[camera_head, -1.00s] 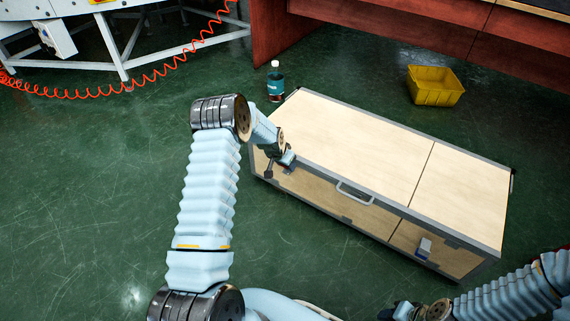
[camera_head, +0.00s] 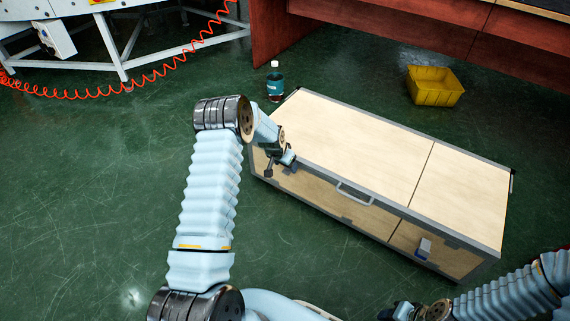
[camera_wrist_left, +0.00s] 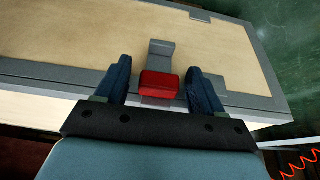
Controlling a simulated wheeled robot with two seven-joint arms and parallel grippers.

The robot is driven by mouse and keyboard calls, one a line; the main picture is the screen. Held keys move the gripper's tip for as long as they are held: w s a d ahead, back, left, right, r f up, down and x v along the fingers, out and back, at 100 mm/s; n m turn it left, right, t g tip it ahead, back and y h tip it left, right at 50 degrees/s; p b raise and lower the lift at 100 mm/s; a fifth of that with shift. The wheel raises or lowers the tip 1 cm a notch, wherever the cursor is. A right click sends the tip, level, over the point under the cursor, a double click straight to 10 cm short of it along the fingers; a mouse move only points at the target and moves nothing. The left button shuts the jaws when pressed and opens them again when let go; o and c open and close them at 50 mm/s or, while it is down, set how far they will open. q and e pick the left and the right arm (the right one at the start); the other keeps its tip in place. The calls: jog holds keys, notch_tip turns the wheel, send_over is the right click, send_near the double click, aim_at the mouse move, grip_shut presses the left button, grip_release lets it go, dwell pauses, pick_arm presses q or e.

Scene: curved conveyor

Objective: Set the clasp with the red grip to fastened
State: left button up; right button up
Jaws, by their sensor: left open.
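The red grip (camera_wrist_left: 160,85) belongs to a grey metal clasp (camera_wrist_left: 160,50) at the edge of a wood-panelled case (camera_head: 350,135). The clasp's flat grey strip runs from the grip onto the panel; I cannot tell whether it is latched. In the left wrist view, my left gripper (camera_wrist_left: 159,80) is open, with one finger on each side of the red grip and gaps showing. In the head view, my left gripper (camera_head: 281,169) is at the case's left front, hiding the red grip. My right gripper (camera_head: 394,312) is at the bottom edge, its jaws unclear.
A handle (camera_head: 355,193) sits mid-front. A bottle (camera_head: 275,82) stands behind the left corner. A yellow bin (camera_head: 435,88) is behind the case. Green floor is clear at left.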

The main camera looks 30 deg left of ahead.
pick_arm(q)
jog(key=p+v, duration=0.1)
jog(key=v, duration=1.2)
jog(key=shift+r, duration=0.4)
pick_arm(e)
jog(key=shift+r, duration=0.7)
pick_arm(q)
jog(key=shift+s, duration=0.1)
jog(key=s+d+f+g+h+p, duration=0.1)
jog(key=s+d+f, duration=0.25)
jog(key=d, duration=0.25)
jog(key=s+d+f+n+h+p, duration=0.1)
jog(key=s+d+f, duration=0.1)
jog(key=s+d, duration=0.3)
jog(key=s+d+f+g+p, duration=0.1)
jog(key=s+d+f+p, duration=0.1)
jog(key=s+d+f, duration=0.3)
jog(key=s+d+r+n+g+h+p, duration=0.1)
jog(key=s+d, duration=0.9)
jog(key=s, duration=0.4)
jog(key=shift+s+d+n+g+h+p, duration=0.25)
jog(key=shift+s+n+g+h+p, duration=0.05)
jog(key=shift+h, duration=0.1)
pick_arm(e)
jog(key=r, duration=0.3)
jog(key=a+r, duration=0.1)
jog(key=r, duration=0.1)
jog(key=shift+s, duration=0.25)
